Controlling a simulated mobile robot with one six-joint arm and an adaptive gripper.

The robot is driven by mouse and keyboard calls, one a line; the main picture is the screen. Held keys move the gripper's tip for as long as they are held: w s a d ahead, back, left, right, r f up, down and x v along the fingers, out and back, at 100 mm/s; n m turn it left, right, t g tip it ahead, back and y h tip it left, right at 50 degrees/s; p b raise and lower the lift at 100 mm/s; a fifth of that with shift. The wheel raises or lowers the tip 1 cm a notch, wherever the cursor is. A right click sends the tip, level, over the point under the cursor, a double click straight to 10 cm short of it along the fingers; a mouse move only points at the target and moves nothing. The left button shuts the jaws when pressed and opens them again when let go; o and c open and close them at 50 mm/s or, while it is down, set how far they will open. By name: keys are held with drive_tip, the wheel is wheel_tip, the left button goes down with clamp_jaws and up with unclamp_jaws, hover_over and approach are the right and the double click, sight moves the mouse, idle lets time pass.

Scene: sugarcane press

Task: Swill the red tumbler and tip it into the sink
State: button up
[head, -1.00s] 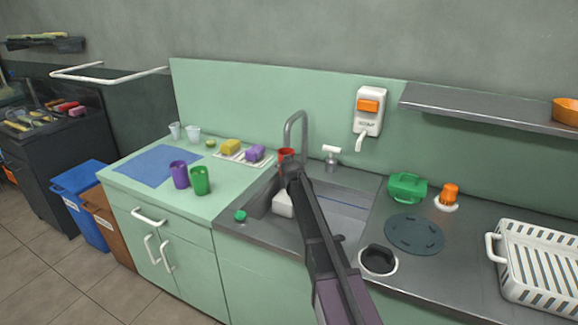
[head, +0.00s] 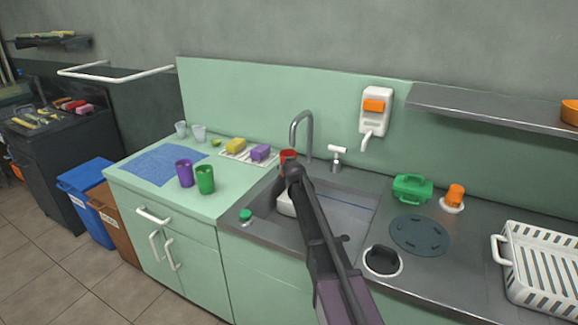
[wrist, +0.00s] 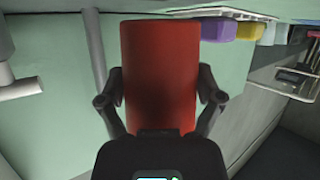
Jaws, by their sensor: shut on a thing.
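The red tumbler (head: 289,154) is held above the left part of the sink (head: 345,213), near the end of the tap's curved spout (head: 300,120). I cannot tell whether it is directly under the spout. My gripper (wrist: 160,88) is shut on the red tumbler (wrist: 160,50), with one finger on each side of it. The wrist view looks upside down, and the tumbler's inside is hidden in both views. My arm covers part of the basin. No water stream is clearly visible.
A white-handled valve (head: 337,152) stands right of the spout. Purple (head: 184,173) and green (head: 205,179) tumblers stand on the left counter beside a blue mat (head: 150,165). Yellow (head: 235,145) and purple (head: 260,152) sponges lie behind. A white rack (head: 545,270) sits far right.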

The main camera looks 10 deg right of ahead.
drive_tip(key=shift+d, duration=0.1)
drive_tip(key=shift+s+d, duration=0.6)
drive_tip(key=shift+d, duration=0.15)
drive_tip(key=shift+w, duration=0.1)
drive_tip(key=shift+w+d, duration=0.55)
drive_tip(key=shift+w, duration=0.2)
drive_tip(key=shift+w+a, duration=0.6)
drive_tip(key=shift+a, duration=0.25)
drive_tip(key=shift+s, duration=0.15)
drive_tip(key=shift+s+a, duration=0.55)
drive_tip(key=shift+s, duration=0.15)
